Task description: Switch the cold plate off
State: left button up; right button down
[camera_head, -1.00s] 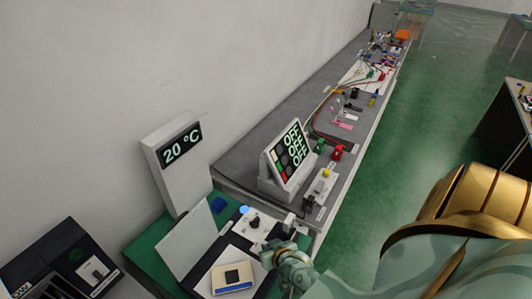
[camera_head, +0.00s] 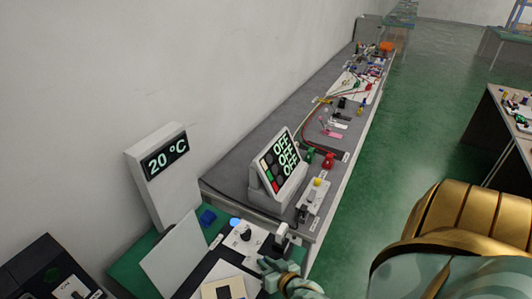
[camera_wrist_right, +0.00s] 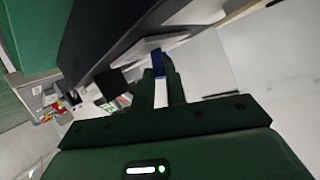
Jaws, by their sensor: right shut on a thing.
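The cold plate station stands at the lower left of the head view. Its tall display (camera_head: 165,165) reads 20 °C. Its white panel (camera_head: 232,245) carries a lit blue lamp (camera_head: 234,222) and a black knob (camera_head: 249,234). A white block (camera_head: 280,236) rises at the panel's right edge. My right gripper (camera_head: 268,266) is beside the panel's right edge, just below that block. In the right wrist view its fingers (camera_wrist_right: 160,85) are shut on a small blue piece (camera_wrist_right: 157,62). The head view hides the grip itself. My left gripper is not in view.
A tilted sign (camera_head: 279,162) reading OFF on several lines stands behind, on the long grey bench. A fixture with a yellow knob (camera_head: 317,183) and a red part (camera_head: 328,161) are near it. Green floor (camera_head: 400,110) to the right is clear.

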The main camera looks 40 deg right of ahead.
jog(key=shift+f, duration=0.1)
jog(key=c, duration=1.4)
grip_release()
jog(key=shift+c, duration=0.2)
jog(key=p+v, duration=0.2)
jog(key=v, duration=1.4)
jog(key=shift+s, duration=0.15)
